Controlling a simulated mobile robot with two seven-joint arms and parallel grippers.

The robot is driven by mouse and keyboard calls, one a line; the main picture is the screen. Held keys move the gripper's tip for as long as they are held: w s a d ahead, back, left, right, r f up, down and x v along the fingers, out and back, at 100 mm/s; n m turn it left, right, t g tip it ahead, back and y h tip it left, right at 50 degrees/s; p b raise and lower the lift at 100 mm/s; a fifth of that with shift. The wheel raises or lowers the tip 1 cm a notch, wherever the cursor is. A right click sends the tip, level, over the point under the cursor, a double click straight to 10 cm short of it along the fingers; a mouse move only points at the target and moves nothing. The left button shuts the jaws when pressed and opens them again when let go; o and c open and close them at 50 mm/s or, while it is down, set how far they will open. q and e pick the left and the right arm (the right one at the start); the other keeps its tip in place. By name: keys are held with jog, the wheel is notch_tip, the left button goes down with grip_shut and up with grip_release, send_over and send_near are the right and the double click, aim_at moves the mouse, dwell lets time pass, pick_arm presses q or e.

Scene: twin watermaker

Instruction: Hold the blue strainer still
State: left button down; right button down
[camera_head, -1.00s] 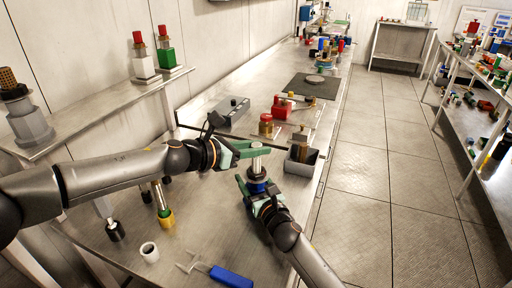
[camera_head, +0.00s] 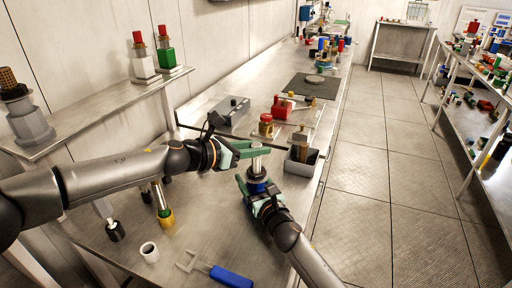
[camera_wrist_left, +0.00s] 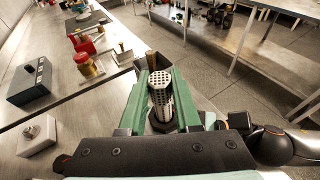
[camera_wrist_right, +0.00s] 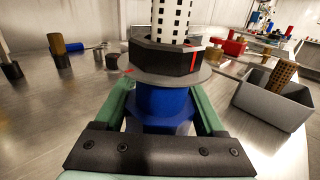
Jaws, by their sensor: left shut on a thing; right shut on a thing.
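The blue strainer (camera_wrist_right: 165,106) stands upright near the bench's right edge, with a blue body, a dark collar (camera_wrist_right: 165,60) with red marks and a white perforated tube (camera_wrist_right: 175,20) rising from it. My right gripper (camera_head: 257,184) is shut on the blue body, below the collar. My left gripper (camera_head: 258,152) is shut around the perforated tube (camera_wrist_left: 159,88) at the top. In the left wrist view the blue body is hidden below the dark collar.
A grey bin (camera_head: 300,161) holding a brown perforated piece stands just beyond the strainer. A red-lidded jar (camera_head: 266,125) and a grey box (camera_head: 231,111) are behind. A blue-handled tool (camera_head: 231,277) and a white ring (camera_head: 149,252) lie in front.

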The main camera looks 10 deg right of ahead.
aim_at(253, 161)
pick_arm(q)
jog(key=shift+f, duration=0.25)
jog(key=shift+f, duration=0.35)
jog(key=shift+f, duration=1.2)
jog(key=shift+f, duration=0.25)
jog(key=c, duration=0.5)
grip_release()
jog(key=shift+c, duration=0.2)
jog(key=shift+a, duration=0.1)
jog(key=v, duration=1.2)
jog(key=shift+r, duration=0.1)
